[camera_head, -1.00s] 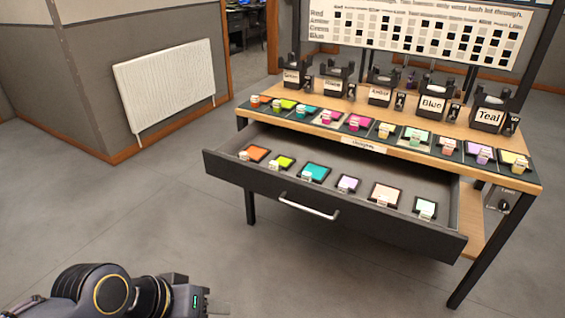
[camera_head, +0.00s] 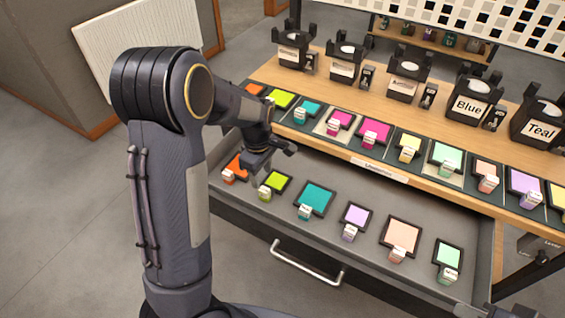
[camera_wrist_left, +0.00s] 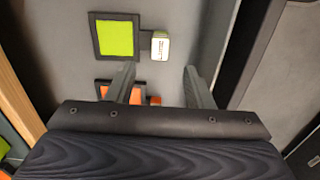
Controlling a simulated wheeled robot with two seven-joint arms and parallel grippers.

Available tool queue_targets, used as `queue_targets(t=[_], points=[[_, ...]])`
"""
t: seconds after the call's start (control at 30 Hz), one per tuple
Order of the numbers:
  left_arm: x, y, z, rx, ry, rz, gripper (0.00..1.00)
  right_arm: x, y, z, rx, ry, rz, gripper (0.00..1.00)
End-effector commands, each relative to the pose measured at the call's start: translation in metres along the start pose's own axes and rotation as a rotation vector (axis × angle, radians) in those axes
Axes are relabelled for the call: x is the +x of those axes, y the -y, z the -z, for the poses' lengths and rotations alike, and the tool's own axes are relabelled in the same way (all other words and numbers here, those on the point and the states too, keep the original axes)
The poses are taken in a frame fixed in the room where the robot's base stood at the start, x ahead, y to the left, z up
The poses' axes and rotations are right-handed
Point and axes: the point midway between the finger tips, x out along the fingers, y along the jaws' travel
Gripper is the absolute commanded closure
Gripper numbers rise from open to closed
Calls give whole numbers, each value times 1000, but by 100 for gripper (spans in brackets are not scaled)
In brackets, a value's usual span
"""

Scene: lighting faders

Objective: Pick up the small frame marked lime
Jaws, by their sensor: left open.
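A small black-rimmed frame with a lime-green face (camera_head: 276,183) lies in the open drawer, between an orange and a teal frame. It has a small pale label tab (camera_head: 265,193), whose lettering I cannot read. In the left wrist view the lime frame (camera_wrist_left: 115,38) lies beyond the left fingertip, its tab (camera_wrist_left: 159,46) ahead of the gap between the fingers. My left gripper (camera_head: 275,153) is open and empty above the drawer's left part. The orange frame (camera_wrist_left: 106,91) shows partly behind the left finger.
The drawer (camera_head: 385,275) also holds teal (camera_head: 317,196), lilac, peach and mint frames. A row of coloured frames, one of them lime (camera_head: 282,98), lies on the tabletop edge above it. Several black labelled holders (camera_head: 470,98) stand behind. The drawer handle (camera_head: 305,265) sticks out in front.

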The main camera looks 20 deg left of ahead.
Motion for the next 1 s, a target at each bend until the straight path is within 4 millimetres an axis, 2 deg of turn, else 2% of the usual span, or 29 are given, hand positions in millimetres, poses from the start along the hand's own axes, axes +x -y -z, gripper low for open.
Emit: queue_targets(t=[0.37,0.63,0.93,1.0], points=[[39,0,2,-22,-15,12,53,6,-2,-3,0,0,0,83],[77,5,2,-20,-14,11,53,12,-6,-6,0,0,0,83],[82,5,2,-20,-14,8,53,12,-6,-6,0,0,0,83],[81,5,2,-20,-14,7,59,12,-6,-6,0,0,0,83]])
